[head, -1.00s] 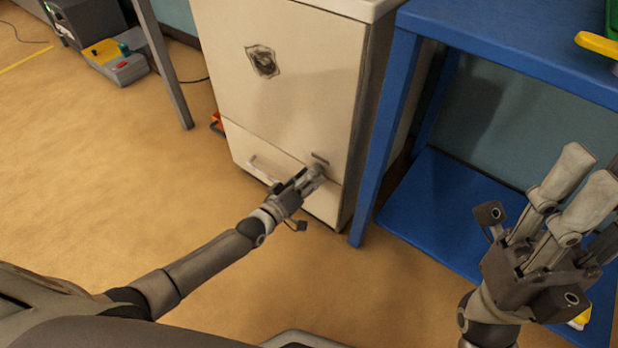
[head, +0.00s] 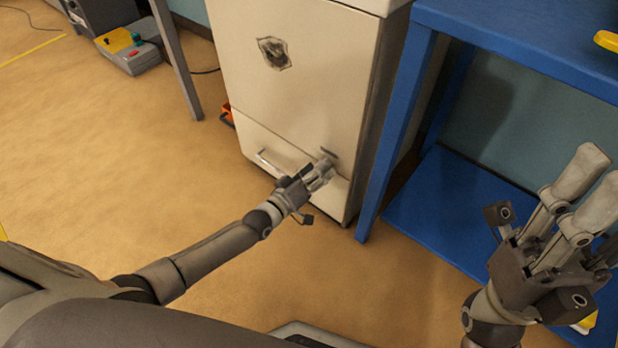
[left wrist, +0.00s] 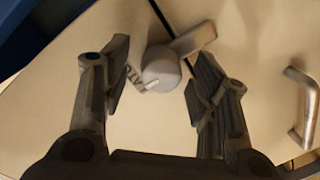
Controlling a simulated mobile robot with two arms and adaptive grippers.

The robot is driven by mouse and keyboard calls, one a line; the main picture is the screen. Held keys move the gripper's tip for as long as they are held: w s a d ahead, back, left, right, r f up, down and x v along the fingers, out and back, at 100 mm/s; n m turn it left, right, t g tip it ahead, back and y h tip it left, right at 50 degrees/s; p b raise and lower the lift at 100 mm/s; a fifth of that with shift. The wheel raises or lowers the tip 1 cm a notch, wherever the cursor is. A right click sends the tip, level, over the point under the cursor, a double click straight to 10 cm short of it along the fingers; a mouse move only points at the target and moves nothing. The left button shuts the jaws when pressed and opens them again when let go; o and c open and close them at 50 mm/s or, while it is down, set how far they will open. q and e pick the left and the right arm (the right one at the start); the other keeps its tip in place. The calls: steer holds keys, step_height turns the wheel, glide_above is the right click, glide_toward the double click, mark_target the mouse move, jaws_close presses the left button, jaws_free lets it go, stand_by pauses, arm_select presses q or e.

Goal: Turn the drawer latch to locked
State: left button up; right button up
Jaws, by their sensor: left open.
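The drawer latch shows in the left wrist view as a round grey knob (left wrist: 160,70) with a flat lever (left wrist: 194,41) pointing to the upper right. The lever appears to cross a dark seam in the cream cabinet front. A partly hidden printed label (left wrist: 128,79) sits beside the knob. My left gripper (head: 324,170) is at the latch; in the left wrist view its open fingers (left wrist: 157,78) stand on either side of the knob. I cannot tell whether they touch it. My right gripper (head: 590,182) is open and empty, raised at the right.
The cabinet (head: 300,95) has a bottom drawer (head: 247,137) with a pale bar handle (head: 272,165), also at the right of the left wrist view (left wrist: 303,108). A blue table (head: 392,130) stands close on the right.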

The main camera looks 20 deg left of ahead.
arm_select(q)
steer(key=v, duration=1.2)
steer(key=shift+w, duration=0.1)
